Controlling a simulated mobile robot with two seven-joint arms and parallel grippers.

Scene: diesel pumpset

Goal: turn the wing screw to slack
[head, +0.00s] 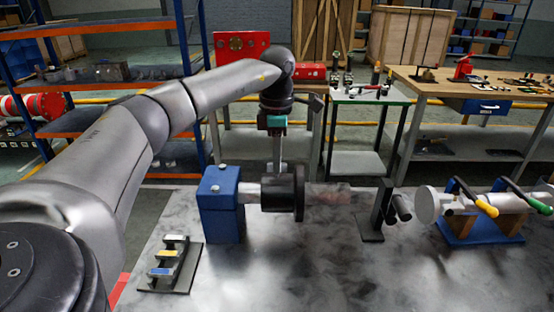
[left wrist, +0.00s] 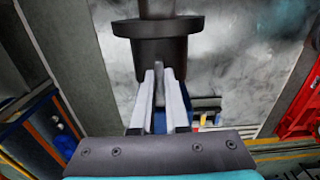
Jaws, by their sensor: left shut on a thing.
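My left gripper (head: 278,166) points down from above the bench, just over the left part of the black coupling (head: 284,190). In the left wrist view its two pale fingers (left wrist: 160,85) are shut on a thin grey upright piece (left wrist: 159,78), which I take to be the wing screw. The fingers hide most of it, and in the head view it cannot be made out. The black coupling also shows in the left wrist view (left wrist: 158,48), right beyond the fingertips. It sits on a grey shaft beside the blue block (head: 222,208). My right gripper is not in view.
A dark rack (head: 173,262) with small coloured blocks lies front left of the blue block. The front middle of the bench (head: 300,270) is clear.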

